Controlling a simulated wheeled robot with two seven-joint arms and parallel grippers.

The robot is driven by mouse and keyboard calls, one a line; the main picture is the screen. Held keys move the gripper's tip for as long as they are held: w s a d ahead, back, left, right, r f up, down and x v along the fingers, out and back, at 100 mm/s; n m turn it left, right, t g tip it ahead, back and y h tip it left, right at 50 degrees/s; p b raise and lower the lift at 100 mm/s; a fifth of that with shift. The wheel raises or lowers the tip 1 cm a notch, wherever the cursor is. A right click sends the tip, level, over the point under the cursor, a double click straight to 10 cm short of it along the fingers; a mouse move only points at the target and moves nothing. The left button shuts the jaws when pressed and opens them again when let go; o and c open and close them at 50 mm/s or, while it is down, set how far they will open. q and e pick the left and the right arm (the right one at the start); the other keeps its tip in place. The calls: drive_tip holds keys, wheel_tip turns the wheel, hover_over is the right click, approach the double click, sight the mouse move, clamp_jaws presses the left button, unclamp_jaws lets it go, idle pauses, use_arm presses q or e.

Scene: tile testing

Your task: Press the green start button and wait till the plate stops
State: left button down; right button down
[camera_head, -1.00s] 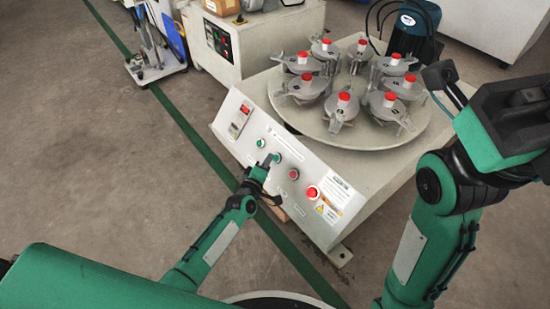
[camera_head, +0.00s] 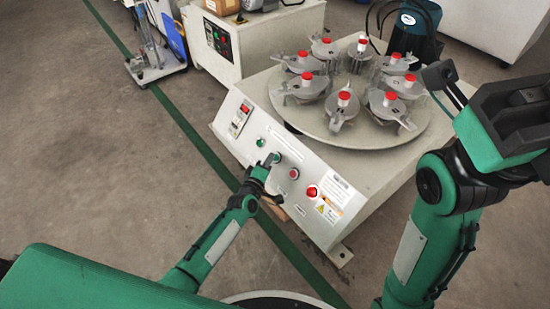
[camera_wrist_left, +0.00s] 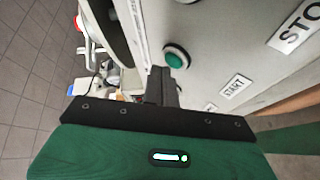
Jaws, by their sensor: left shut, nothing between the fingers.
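My left gripper (camera_head: 270,160) is shut and empty, with its tip at the sloped white control panel (camera_head: 240,155). In the left wrist view its closed black fingers (camera_wrist_left: 163,85) point at the green start button (camera_wrist_left: 176,57), very close to it; I cannot tell whether they touch. In the head view this button (camera_head: 276,158) is partly behind the fingertips. The round plate (camera_head: 350,139) carries several grey clamped holders with red tops. My right gripper (camera_head: 445,82) is high at the right, away from the panel; its opening is unclear.
Another green button (camera_head: 261,143) lies up-left of the fingertip. A red button (camera_head: 294,174) and a larger red knob (camera_head: 312,192) sit to the right. The floor at left is clear.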

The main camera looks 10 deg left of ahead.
use_arm(q)
drive_tip(key=shift+w+d+f+b, duration=0.1)
drive_tip(key=shift+w+d+b, duration=0.45)
drive_tip(key=shift+b, duration=0.15)
idle(1.0)
drive_tip(key=shift+a, duration=0.1)
drive_tip(key=shift+s+a+p, duration=0.15)
drive_tip(key=shift+s+p, duration=0.1)
drive_tip(key=shift+p, duration=0.2)
drive_tip(key=shift+s+a, duration=0.2)
drive_tip(key=shift+s, duration=0.05)
drive_tip(key=shift+p, duration=0.3)
drive_tip(key=s+a+r+p, duration=0.1)
drive_tip(key=p, duration=0.1)
drive_tip(key=s+a+r+p, duration=0.1)
drive_tip(key=s+r+p, duration=0.1)
drive_tip(key=shift+s+a+r, duration=0.1)
drive_tip(key=shift+a+r, duration=0.05)
drive_tip(key=shift+a, duration=0.1)
